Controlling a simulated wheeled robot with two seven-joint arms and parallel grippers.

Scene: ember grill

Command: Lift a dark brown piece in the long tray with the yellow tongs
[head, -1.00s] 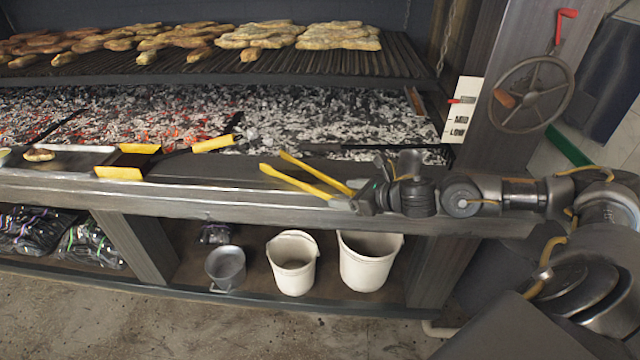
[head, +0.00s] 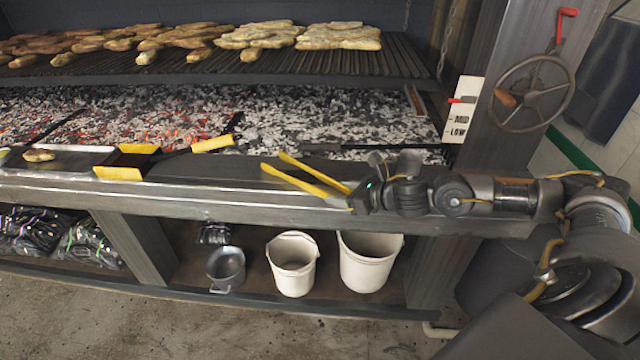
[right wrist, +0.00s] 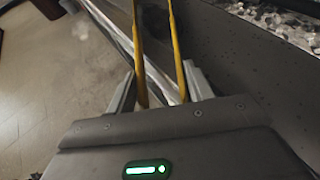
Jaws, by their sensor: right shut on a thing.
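The yellow tongs (head: 300,180) lie with two spread arms over the grill's front ledge, tips pointing left. My right gripper (head: 356,196) is shut on their near end. The right wrist view also shows the two yellow arms (right wrist: 177,50) running out between my fingers (right wrist: 160,92). A shallow tray (head: 72,160) with a pale rim sits on the ledge at the far left. A small brown piece (head: 39,155) lies in it. I cannot tell if this is the long tray. My left gripper is not in view.
Yellow-ended handles (head: 118,173) and a yellow-handled tool (head: 212,144) lie between tray and tongs. Glowing coals (head: 150,125) lie behind the ledge (head: 230,198), with a loaded grate (head: 120,66) above. White buckets (head: 370,262) stand on the shelf below.

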